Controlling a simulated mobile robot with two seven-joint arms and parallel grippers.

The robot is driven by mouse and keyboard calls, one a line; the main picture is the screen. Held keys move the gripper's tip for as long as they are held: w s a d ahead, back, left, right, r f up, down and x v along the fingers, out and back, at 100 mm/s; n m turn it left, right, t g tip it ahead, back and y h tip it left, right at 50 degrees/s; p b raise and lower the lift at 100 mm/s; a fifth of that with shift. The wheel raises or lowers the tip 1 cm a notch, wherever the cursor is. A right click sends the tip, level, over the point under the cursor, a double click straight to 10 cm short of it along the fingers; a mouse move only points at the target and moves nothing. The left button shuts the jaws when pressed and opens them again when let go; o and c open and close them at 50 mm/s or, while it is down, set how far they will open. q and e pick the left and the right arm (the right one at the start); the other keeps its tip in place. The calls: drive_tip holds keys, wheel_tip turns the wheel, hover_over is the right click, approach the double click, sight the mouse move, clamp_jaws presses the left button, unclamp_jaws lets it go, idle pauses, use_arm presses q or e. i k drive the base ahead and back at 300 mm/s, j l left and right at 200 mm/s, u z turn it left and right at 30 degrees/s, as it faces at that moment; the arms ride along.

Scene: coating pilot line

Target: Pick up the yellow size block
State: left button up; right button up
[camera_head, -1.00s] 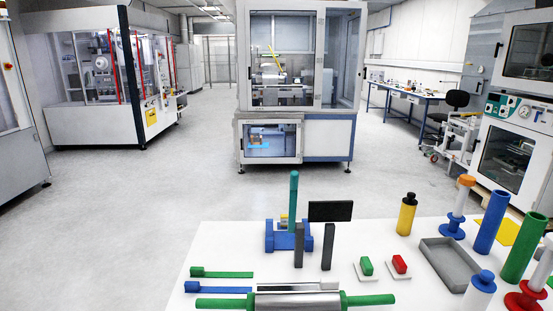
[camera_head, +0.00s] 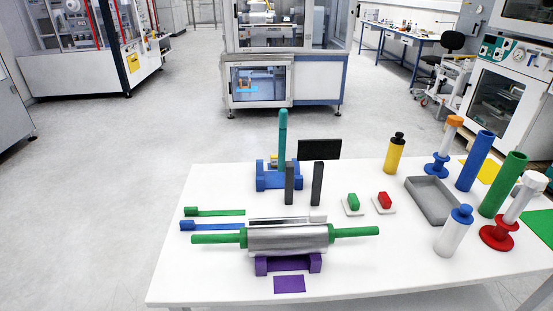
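A small yellowish piece (camera_head: 273,159) shows at the blue holder (camera_head: 270,181), partly hidden behind it and beside an upright teal bar (camera_head: 282,138). It may be the yellow size block, but it is too small and covered to be sure. A yellow bottle with a black cap (camera_head: 394,155) stands upright farther right on the table. Neither of my grippers is in view.
The white table (camera_head: 215,281) holds a metal roller with green ends (camera_head: 288,239) on a purple stand (camera_head: 288,264). Two dark upright plates (camera_head: 317,183) stand by the blue holder. A grey tray (camera_head: 432,200) and several cylinders stand right. The table's front left is clear.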

sight(274, 158)
drive_tip(key=j+u, duration=0.2)
drive_tip(key=u, duration=0.25)
drive_tip(key=j+u, duration=0.55)
drive_tip(key=u, duration=0.3)
drive_tip(key=j+u, duration=0.25)
drive_tip(key=u, duration=0.15)
drive_tip(key=j+u, duration=0.2)
drive_tip(key=u, duration=0.25)
drive_tip(key=i+j+u, duration=0.1)
drive_tip(key=i, duration=0.35)
drive_tip(key=i+j+u, duration=0.15)
drive_tip(key=i, duration=0.3)
drive_tip(key=i+z, duration=0.5)
drive_tip(key=i+j+z, duration=0.1)
drive_tip(key=i+z, duration=0.35)
drive_tip(key=i+l+z, duration=0.1)
drive_tip(key=i+z, duration=0.35)
drive_tip(key=i+j+z, duration=0.1)
drive_tip(key=i+z, duration=0.35)
drive_tip(key=i, duration=0.2)
drive_tip(key=i+z, duration=0.3)
drive_tip(key=i, duration=0.35)
drive_tip(key=i+z, duration=0.25)
drive_tip(key=i, duration=0.35)
drive_tip(key=i+z, duration=0.3)
drive_tip(key=i, duration=0.35)
drive_tip(key=i+j+z, duration=0.15)
drive_tip(key=i+z, duration=0.15)
drive_tip(key=i, duration=0.3)
